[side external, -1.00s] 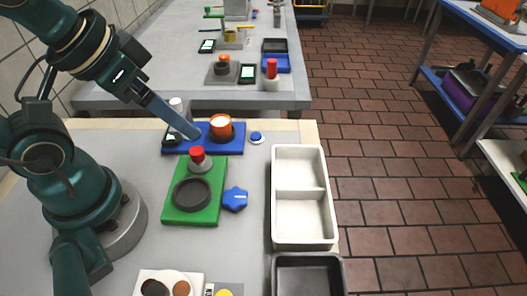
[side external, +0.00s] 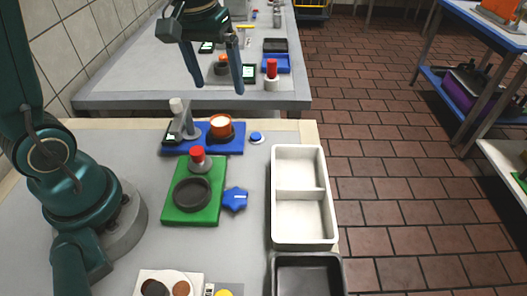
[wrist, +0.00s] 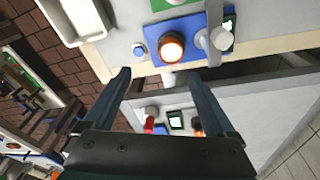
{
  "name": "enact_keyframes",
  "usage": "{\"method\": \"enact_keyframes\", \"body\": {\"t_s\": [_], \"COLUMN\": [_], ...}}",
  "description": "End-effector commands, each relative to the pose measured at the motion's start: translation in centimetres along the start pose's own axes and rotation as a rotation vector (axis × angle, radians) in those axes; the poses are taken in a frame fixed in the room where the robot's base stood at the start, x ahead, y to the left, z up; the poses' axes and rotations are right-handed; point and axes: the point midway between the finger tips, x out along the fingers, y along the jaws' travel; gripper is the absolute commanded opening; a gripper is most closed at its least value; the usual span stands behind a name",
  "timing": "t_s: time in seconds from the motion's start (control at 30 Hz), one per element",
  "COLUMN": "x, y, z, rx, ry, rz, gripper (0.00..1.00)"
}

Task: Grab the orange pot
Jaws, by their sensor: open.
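The orange pot (side external: 221,126) has a pale, bright top and sits in a dark round holder on the blue board (side external: 234,149) at the back of the near table. In the wrist view the orange pot (wrist: 171,47) shows from above, beyond my fingertips. My gripper (side external: 213,86) is open and empty, raised above and behind the pot in the side view. In the wrist view my gripper (wrist: 167,78) shows its two fingers wide apart, with the pot between their lines but clear of both.
A grey stand with a white knob (side external: 177,106) rises left of the pot. A blue button (side external: 256,138) lies to its right. In front are a green board (side external: 180,216) with a red-topped press (side external: 197,154), a blue star knob (side external: 235,199) and a white divided tray (side external: 328,222).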

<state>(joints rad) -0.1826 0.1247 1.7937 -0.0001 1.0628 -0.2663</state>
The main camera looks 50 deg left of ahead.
Motion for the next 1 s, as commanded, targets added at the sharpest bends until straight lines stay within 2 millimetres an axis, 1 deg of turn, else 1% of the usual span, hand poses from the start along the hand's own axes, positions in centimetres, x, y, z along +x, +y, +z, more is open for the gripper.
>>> {"method": "enact_keyframes", "body": {"t_s": [0.03, 0.1, 0.2, 0.47, 0.7, 0.83, 1.0], "x": [1.3, 2.6, 4.1, 6.4, 9.3, 10.2, 10.3], "y": [-0.3, -0.8, -1.3, -1.9, -2.0, -2.0, -2.0], "z": [-0.6, -1.1, -1.3, -0.7, -0.2, -0.1, -0.1], "rx": [-0.022, -0.042, -0.060, -0.076, -0.075, -0.075, -0.074], "ry": [-0.037, -0.074, -0.116, -0.158, -0.158, -0.156, -0.153], "rz": [-0.013, -0.025, -0.038, -0.049, -0.049, -0.049, -0.048], "gripper": [0.91, 0.91, 0.91, 0.91, 0.91, 0.91, 0.91]}}
